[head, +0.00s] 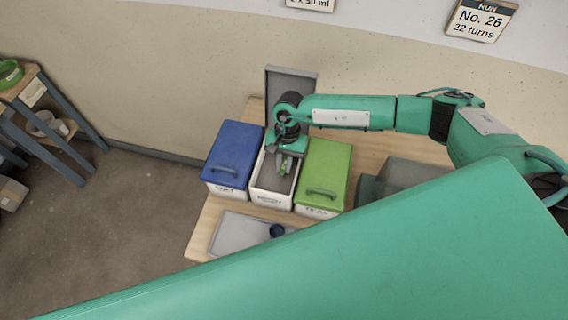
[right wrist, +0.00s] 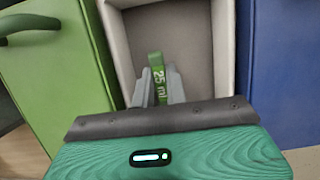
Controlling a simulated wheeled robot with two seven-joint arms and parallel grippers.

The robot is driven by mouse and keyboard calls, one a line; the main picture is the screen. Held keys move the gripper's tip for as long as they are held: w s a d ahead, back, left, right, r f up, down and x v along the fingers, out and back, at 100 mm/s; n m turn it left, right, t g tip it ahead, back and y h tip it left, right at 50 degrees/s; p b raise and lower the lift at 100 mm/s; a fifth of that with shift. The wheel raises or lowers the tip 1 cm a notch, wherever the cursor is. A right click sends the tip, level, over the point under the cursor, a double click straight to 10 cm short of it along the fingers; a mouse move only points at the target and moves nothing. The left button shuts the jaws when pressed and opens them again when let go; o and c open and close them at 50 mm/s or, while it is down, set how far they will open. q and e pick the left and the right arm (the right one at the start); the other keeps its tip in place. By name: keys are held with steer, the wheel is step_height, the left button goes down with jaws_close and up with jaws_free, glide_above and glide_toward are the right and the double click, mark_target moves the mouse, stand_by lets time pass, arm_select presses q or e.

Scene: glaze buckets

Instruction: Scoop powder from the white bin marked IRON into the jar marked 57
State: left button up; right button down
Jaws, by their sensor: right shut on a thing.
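The white bin (head: 272,199) stands open between two lidded bins, its grey lid (head: 290,88) raised behind it. Its front label is small but seems to read IRON. My right gripper (head: 287,160) points down into the bin's opening. It is shut on a green scoop, whose handle (right wrist: 158,78) reads 25 ml in the right wrist view. The scoop's bowl is hidden there. The bin's inside (right wrist: 185,45) is plain grey-brown. A small dark blue round thing (head: 277,230) is at the grey tray's right edge; no number is readable. My left gripper is out of view.
A blue-lidded bin (head: 233,153) stands left and a green-lidded bin (head: 325,168) right of the white bin. The grey tray (head: 236,235) lies in front. A large green surface hides the lower right. Wall signs read "No. 26, 22 turns" (head: 480,19) and "2 x 50 ml" (head: 311,4).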

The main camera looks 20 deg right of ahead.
steer(key=shift+s+a+r+p, duration=0.2)
steer(key=shift+r+p, duration=0.25)
steer(key=shift+r, duration=0.65)
steer(key=shift+s+a+r+p, duration=0.15)
steer(key=shift+r+p, duration=0.35)
steer(key=shift+r, duration=0.55)
steer(key=shift+s+a+r+p, duration=0.1)
steer(key=shift+s+r+p, duration=0.25)
steer(key=shift+r, duration=0.75)
steer(key=s+a+r+t+h+p, duration=0.2)
steer(key=s+a+r, duration=0.1)
steer(key=s, duration=0.1)
steer(key=shift+r+t, duration=0.15)
steer(key=shift+t, duration=0.25)
steer(key=shift+s, duration=0.1)
steer(key=shift+d, duration=0.1)
